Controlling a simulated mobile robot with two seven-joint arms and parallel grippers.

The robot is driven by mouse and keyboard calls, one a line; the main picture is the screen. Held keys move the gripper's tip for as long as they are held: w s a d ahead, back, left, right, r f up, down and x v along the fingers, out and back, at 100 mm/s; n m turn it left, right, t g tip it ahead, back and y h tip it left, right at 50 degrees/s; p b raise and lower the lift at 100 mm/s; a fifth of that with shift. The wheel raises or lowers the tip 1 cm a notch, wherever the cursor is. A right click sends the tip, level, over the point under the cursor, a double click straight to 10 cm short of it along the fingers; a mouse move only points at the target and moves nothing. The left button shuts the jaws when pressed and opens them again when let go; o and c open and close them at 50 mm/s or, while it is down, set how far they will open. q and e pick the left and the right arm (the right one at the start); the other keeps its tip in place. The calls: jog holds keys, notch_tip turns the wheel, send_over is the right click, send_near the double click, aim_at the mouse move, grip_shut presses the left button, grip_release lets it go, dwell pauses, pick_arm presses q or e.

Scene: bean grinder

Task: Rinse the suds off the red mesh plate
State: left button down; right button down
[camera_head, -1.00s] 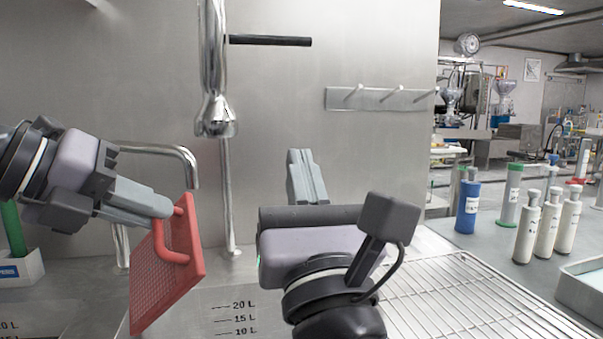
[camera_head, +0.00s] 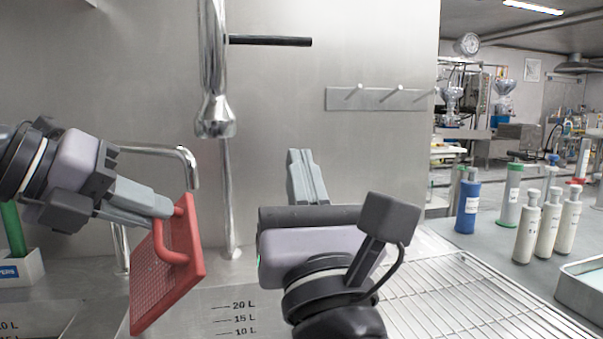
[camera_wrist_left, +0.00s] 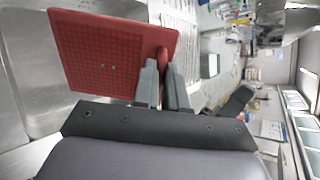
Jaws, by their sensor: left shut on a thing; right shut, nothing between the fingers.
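The red mesh plate (camera_head: 165,268) hangs tilted at the left of the head view, with a red handle on its face. My left gripper (camera_head: 168,207) is shut on that handle. In the left wrist view the plate (camera_wrist_left: 110,55) extends up and left from my left gripper's fingers (camera_wrist_left: 163,85). I cannot make out suds on the faces that show. The chrome spray head (camera_head: 215,117) hangs above and to the right of the plate, apart from it; no water shows. My right gripper (camera_head: 308,177) is shut and empty, pointing up right of the spray head.
A curved chrome faucet (camera_head: 160,150) stands behind the plate. A wire rack (camera_head: 470,295) lies at the right. A blue bottle (camera_head: 467,205) and white bottles (camera_head: 527,228) stand beyond it. A hook rail (camera_head: 380,99) is on the wall.

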pick_arm(q)
jog(key=p+v, duration=0.2)
jog(key=v, duration=0.4)
jog(key=shift+s+d+r, duration=0.2)
jog(key=shift+d+r, duration=0.1)
jog(key=shift+r, duration=0.05)
dwell(1.1)
